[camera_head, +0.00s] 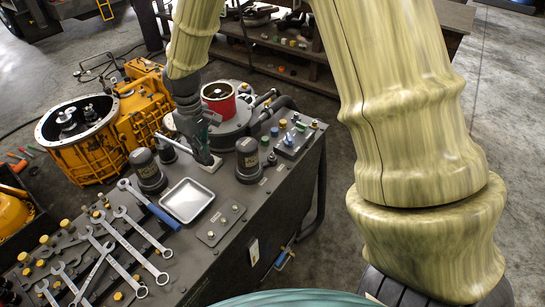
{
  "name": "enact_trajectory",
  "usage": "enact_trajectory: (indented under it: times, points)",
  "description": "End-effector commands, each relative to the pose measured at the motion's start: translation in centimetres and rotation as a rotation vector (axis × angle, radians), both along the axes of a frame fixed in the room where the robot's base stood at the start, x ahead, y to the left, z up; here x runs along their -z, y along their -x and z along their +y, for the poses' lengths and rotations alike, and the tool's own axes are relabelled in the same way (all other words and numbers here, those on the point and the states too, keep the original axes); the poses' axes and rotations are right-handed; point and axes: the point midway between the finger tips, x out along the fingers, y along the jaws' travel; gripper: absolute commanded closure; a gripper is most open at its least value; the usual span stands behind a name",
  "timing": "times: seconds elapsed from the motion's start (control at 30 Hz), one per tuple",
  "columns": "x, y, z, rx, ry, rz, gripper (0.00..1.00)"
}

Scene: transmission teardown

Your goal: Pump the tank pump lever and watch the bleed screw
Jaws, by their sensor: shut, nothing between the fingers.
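The dark grey tank (265,205) stands in the middle with fittings on its top. My gripper (209,162) is shut and empty. It points down over the tank top, its tips close to a small pale plate; I cannot tell whether they touch. A thin pale rod (172,143), which may be the pump lever, slants just left of my gripper; I cannot tell whether they touch. I cannot pick out the bleed screw with certainty. Small coloured caps and fittings (291,138) sit on a block at the tank's right end.
A shallow metal tray (187,200), a blue-handled tool (150,205) and several wrenches (140,232) lie on the top. Dark canisters (148,170) and a red-rimmed can (218,97) stand near my gripper. A yellow transmission housing (140,105) is behind left. Floor at right is clear.

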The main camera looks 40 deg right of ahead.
Motion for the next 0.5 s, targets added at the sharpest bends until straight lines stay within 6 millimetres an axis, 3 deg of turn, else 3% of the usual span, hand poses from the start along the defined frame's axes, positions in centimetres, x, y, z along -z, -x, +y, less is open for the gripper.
enact_trajectory:
  times: [0.5]
  points:
    - [3.7, 0.0, 0.0, 0.000, 0.000, 0.000, 1.00]
